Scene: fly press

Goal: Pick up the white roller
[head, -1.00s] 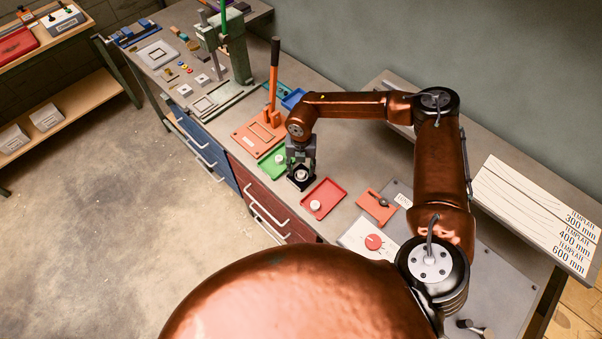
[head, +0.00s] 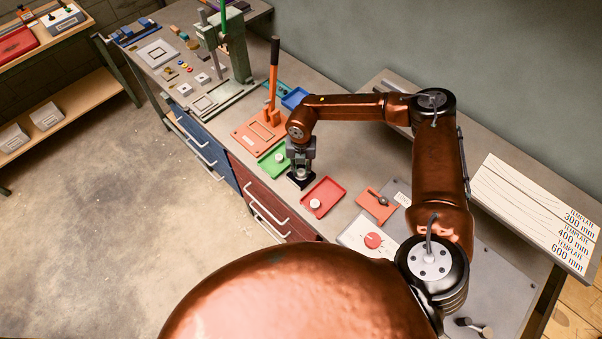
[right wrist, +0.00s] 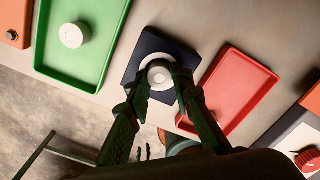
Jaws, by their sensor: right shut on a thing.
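My right gripper (head: 300,173) reaches down over a small dark square pad (head: 299,182) on the bench. In the right wrist view its two fingertips (right wrist: 160,80) are shut on the sides of a white roller (right wrist: 159,73), round and pale from above. The roller is over the dark pad (right wrist: 143,50); whether it touches the pad I cannot tell. In the head view the gripper mostly hides it. My left gripper is not in view.
A green tray (head: 264,163) with a white round piece (head: 280,158) lies on one side, a red tray (head: 331,190) with another (head: 315,204) on the other. An orange-handled lever press (head: 274,70) stands behind. Drawers (head: 270,205) front the bench.

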